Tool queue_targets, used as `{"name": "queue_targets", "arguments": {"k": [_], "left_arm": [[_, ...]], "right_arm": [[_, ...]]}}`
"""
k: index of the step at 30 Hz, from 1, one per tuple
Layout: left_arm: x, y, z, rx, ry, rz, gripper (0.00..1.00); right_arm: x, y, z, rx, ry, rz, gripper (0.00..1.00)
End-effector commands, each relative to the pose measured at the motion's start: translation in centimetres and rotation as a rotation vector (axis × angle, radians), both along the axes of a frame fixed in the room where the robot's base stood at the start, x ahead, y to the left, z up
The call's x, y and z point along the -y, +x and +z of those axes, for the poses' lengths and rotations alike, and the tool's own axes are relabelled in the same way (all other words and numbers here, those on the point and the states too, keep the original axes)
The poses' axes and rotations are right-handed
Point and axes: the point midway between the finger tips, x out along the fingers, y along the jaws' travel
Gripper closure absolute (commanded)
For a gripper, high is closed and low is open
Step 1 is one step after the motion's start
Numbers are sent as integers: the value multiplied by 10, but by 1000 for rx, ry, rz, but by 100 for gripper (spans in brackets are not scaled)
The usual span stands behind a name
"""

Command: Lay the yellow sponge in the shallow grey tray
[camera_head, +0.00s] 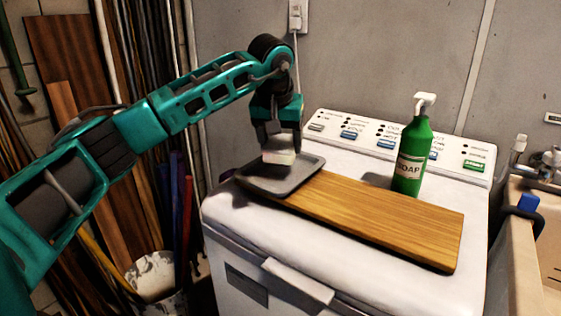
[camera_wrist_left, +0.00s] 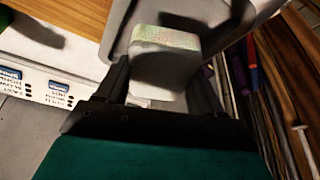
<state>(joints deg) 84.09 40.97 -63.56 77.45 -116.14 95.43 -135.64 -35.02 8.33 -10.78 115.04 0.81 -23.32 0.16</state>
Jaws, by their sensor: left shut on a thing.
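My left gripper (camera_head: 279,150) points down over the shallow grey tray (camera_head: 262,184) and is shut on a pale block, the sponge (camera_head: 279,158). The sponge looks whitish, with a faint yellow-green face in the left wrist view (camera_wrist_left: 166,38). It is between the fingers and over the tray's inside; I cannot tell whether it touches the tray floor. The grey tray also shows behind it in the left wrist view (camera_wrist_left: 121,20). My right gripper is not in view.
A wooden board (camera_head: 380,217) lies on the white washer (camera_head: 300,245), right of the tray. A green soap bottle (camera_head: 412,160) stands behind the board. Poles and planks (camera_head: 115,130) lean at the left, near a white bucket (camera_head: 155,275). A sink (camera_head: 530,240) is at the right.

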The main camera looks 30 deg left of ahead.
Motion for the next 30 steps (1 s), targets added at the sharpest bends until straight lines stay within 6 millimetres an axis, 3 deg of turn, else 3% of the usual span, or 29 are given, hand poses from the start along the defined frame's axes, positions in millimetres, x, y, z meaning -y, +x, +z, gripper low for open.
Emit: {"name": "queue_targets", "arguments": {"k": [10, 22, 23, 25, 30], "left_arm": [[0, -1, -42, -2, 0, 1, 57], [0, 0, -47, 0, 1, 0, 57], [0, 0, -47, 0, 1, 0, 29], [0, 0, -47, 0, 1, 0, 23], [0, 0, -47, 0, 1, 0, 22]], "right_arm": [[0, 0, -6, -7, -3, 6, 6], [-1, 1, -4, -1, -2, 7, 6], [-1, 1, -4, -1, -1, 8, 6], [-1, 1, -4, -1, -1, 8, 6], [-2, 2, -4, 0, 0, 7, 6]]}}
